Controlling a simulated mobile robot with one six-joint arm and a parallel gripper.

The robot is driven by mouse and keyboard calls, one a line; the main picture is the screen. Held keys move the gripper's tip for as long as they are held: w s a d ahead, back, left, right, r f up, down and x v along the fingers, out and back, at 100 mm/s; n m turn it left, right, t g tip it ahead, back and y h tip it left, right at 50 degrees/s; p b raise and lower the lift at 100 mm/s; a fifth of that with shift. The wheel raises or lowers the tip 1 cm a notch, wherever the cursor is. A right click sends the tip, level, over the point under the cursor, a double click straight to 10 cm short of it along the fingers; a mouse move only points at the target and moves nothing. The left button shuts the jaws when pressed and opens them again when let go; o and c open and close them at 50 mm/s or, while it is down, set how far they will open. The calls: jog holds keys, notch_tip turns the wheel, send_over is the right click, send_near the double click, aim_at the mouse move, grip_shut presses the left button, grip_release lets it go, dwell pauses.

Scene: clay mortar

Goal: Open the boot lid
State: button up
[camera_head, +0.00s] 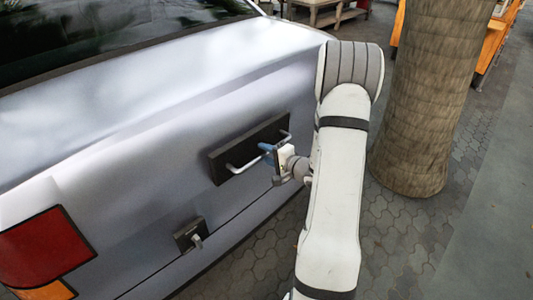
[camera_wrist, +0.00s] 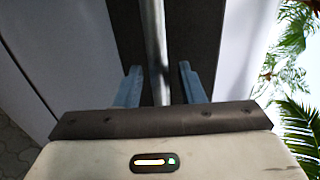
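The boot lid (camera_head: 150,150) is silver-grey and looks closed on the back of the car. A dark plate (camera_head: 222,164) on it carries a pale bar handle (camera_head: 244,167). My gripper (camera_head: 266,149) is at the right part of this handle. In the wrist view the two blue fingers of my gripper (camera_wrist: 158,88) are apart, with the metal bar handle (camera_wrist: 153,40) running between them. Gaps show on both sides of the bar, so the fingers do not appear to grip it. A small dark latch plate with a light knob (camera_head: 196,241) sits lower on the car.
A thick tree trunk (camera_head: 422,100) stands close to the right of my arm. A red and orange tail light (camera_head: 45,250) is at the lower left. Paved ground (camera_head: 400,240) lies open around the trunk. A table (camera_head: 318,12) stands far back.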

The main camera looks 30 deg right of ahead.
jog(key=shift+c, duration=0.2)
grip_shut()
dwell(0.4)
